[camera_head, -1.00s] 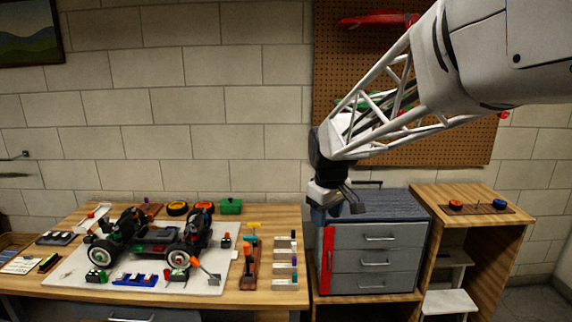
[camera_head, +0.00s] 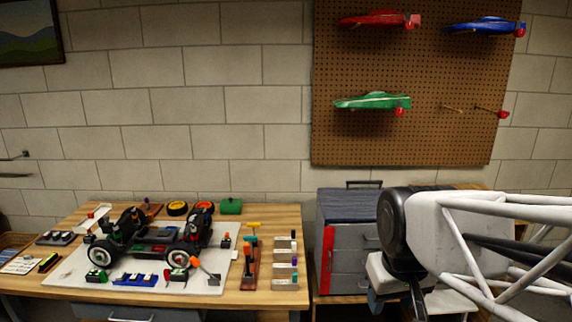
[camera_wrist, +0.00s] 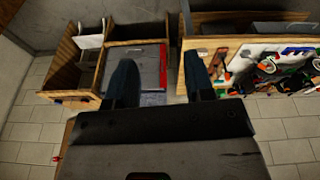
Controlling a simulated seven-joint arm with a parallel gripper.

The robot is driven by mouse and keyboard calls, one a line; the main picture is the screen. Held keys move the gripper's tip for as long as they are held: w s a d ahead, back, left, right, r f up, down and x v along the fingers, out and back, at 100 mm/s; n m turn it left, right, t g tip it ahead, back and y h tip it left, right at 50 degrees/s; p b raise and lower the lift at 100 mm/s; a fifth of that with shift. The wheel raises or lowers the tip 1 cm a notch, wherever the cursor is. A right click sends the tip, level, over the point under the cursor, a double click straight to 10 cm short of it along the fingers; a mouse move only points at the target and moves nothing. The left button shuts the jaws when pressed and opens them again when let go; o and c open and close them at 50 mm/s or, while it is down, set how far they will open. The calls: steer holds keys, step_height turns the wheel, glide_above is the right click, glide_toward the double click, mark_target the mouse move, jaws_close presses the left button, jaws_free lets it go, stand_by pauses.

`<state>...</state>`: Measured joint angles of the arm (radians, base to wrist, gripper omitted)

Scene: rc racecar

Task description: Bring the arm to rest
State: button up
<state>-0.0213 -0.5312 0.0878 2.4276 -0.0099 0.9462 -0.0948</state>
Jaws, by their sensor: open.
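My gripper (camera_wrist: 160,82) is open and empty in the wrist view, its two dark fingers apart with nothing between them but the view of the furniture and floor beyond. In the head view my gripper (camera_head: 397,303) hangs at the lower right, in front of the grey drawer cabinet. Its fingertips are partly cut off by the bottom edge there. My white lattice arm link reaches in from the right edge and hides part of the cabinet and the wooden stand.
A wooden workbench (camera_head: 262,213) holds an RC car (camera_head: 150,240) on a white board. The grey drawer cabinet (camera_head: 340,255) stands right of it. A pegboard (camera_head: 420,130) carries red, blue and green car bodies. The wall area above the bench is clear.

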steer(key=s+d+f+m, duration=0.1)
steer(key=s+f, duration=0.1)
steer(key=s, duration=0.4)
steer(key=shift+f+m, duration=0.15)
steer(key=shift+m, duration=0.15)
stand_by(0.8)
